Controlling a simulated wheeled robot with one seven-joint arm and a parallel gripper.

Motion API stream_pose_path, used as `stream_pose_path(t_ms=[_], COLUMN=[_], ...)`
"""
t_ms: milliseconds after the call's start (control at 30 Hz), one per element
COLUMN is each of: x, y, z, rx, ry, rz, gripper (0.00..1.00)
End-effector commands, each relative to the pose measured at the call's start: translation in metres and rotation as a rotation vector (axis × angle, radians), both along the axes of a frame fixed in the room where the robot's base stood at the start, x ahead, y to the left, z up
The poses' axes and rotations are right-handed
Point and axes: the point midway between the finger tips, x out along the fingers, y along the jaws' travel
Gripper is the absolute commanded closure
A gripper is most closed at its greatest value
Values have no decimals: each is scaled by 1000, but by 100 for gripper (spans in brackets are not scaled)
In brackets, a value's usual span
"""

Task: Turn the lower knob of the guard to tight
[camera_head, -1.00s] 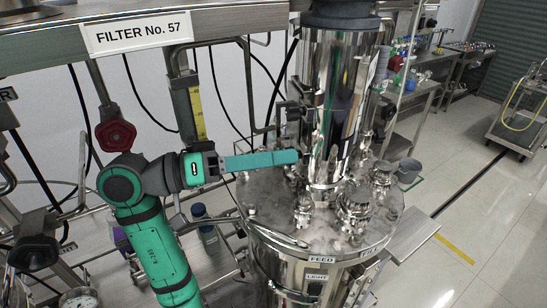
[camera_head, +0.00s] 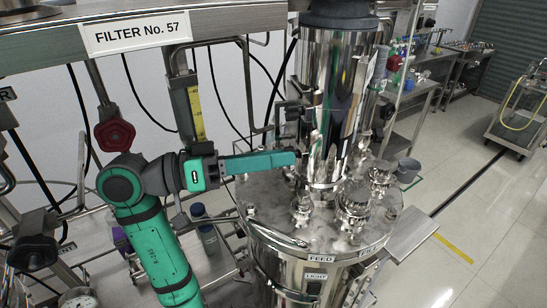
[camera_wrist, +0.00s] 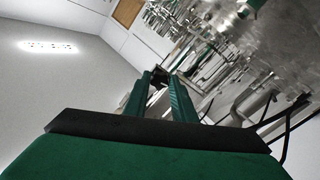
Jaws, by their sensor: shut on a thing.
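The guard (camera_head: 322,105) is a tall, shiny metal cylinder standing above the round vessel lid, in the head view. My gripper (camera_head: 296,158) reaches in from the left, with its teal fingers nearly level and their tips at the guard's lower left side. The fingers cover the lower knob in the head view. In the wrist view my gripper (camera_wrist: 162,80) has its fingers shut on a small dark piece, the lower knob (camera_wrist: 158,75), at their tips. A dark fitting (camera_head: 291,112) sits higher on the guard's left side. The knob's markings cannot be read.
The vessel lid (camera_head: 262,200) below carries several metal fittings and ports. A red valve handle (camera_head: 115,134) and a yellow-scaled gauge (camera_head: 196,113) stand behind my arm. A beam with the FILTER No. 57 sign (camera_head: 137,34) crosses above. Open floor lies at right.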

Motion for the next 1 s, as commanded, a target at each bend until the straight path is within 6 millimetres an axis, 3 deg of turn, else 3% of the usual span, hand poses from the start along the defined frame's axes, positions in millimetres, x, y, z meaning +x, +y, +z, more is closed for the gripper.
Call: stream_pose_path(t_ms=[1000], x=[0], y=[1], z=[-1], rx=[233], ry=[-928], rz=[-3], gripper=[99])
